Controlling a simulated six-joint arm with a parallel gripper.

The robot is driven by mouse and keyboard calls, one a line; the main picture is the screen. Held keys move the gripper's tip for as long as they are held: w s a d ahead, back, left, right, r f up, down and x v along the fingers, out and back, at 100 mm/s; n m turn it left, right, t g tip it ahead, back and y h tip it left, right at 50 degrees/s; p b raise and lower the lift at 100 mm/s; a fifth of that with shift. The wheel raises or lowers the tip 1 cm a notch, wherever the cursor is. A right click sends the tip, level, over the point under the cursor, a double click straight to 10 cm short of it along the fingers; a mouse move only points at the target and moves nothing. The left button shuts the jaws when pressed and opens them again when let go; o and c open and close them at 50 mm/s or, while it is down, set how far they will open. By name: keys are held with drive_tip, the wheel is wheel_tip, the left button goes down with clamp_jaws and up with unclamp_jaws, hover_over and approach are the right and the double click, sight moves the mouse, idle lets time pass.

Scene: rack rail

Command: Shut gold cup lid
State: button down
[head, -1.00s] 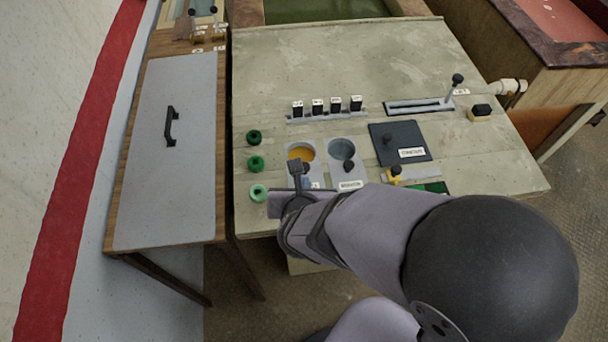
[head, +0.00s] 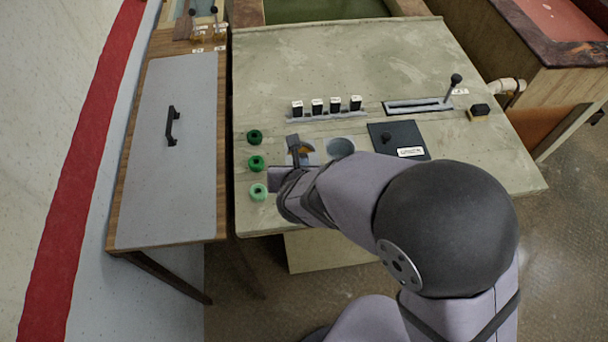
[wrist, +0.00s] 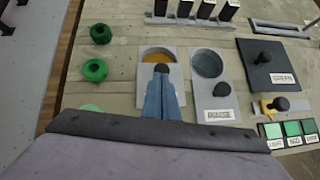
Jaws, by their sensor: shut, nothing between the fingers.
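The gold cup (head: 304,158) is a round opening with a gold inside, set in a grey plate on the bench. Its gold inside (wrist: 158,56) shows uncovered in the wrist view. My gripper (wrist: 162,80) is shut and empty, with its fingers pointing at the cup's near edge. A dark knob-like shape (wrist: 162,69) shows at the fingertips in the wrist view; I cannot tell whether they touch it. In the head view my gripper (head: 294,142) overlaps the cup.
A grey-blue cup (wrist: 207,64) with a dark knob (wrist: 222,89) stands close on the right. A dark lidded panel (wrist: 266,64) lies further right.

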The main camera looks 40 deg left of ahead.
drive_tip(key=w+a, duration=0.3)
drive_tip(key=shift+w+a, duration=0.3)
drive_tip(key=shift+w, duration=0.05)
drive_tip(key=shift+s, duration=0.15)
drive_tip(key=shift+s+d, duration=0.25)
drive_tip(key=s+d, duration=0.1)
drive_tip(key=s+d+r+b, duration=0.1)
drive_tip(key=s, duration=0.1)
drive_tip(key=shift+d+r, duration=0.1)
drive_tip(key=shift+r, duration=0.1)
drive_tip(key=v, duration=0.9)
drive_tip(key=shift+p, duration=0.45)
